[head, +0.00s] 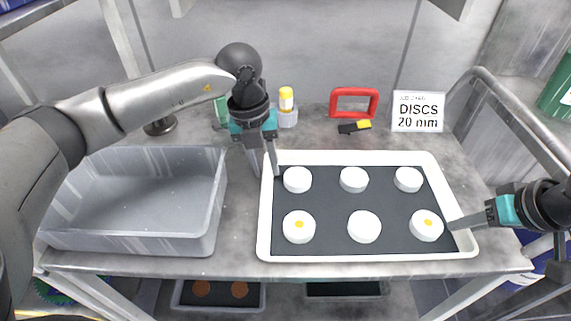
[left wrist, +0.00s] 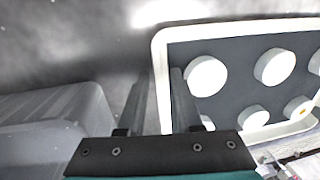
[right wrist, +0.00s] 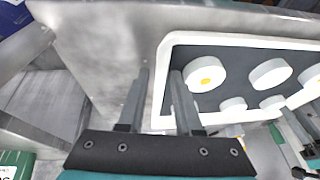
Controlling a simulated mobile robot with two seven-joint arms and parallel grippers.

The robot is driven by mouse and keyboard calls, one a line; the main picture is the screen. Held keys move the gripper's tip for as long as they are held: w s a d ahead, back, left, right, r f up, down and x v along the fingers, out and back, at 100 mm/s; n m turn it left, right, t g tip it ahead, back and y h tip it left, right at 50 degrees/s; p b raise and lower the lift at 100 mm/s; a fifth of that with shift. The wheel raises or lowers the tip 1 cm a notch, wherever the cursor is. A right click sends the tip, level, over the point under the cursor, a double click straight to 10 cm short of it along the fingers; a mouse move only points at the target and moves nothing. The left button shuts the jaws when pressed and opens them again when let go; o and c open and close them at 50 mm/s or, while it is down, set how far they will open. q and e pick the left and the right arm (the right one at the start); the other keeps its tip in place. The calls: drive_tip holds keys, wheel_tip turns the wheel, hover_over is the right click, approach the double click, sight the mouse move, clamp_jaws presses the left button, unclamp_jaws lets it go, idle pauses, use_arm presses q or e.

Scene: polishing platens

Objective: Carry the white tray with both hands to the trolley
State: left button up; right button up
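The white tray (head: 345,157) lies flat on the grey bench, with a dark liner and several white discs in it, some with a yellow dot. My left gripper (head: 266,172) is at its left rim; in the left wrist view the rim (left wrist: 160,75) stands between the two fingers, with a slight gap. My right gripper (head: 455,224) is at the right rim, near the front corner; in the right wrist view the rim (right wrist: 163,85) also stands between the fingers, with a gap. Both look open. I cannot identify the trolley for certain.
A grey bin (head: 135,240) stands left of the tray. Behind the tray are a yellow-capped bottle (head: 287,100), a red frame (head: 354,90), a black-and-yellow item (head: 354,127) and a "DISCS 20 mm" sign (head: 418,112). A bent metal rail (head: 500,100) is at the right.

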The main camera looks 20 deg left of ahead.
use_arm(q)
wheel_tip(320, 180, up, 12)
drive_tip(key=a, duration=0.1)
drive_tip(key=shift+s+a, duration=0.25)
drive_tip(key=shift+s, duration=0.05)
use_arm(e)
drive_tip(key=v, duration=1.2)
drive_tip(key=shift+w+r, duration=0.1)
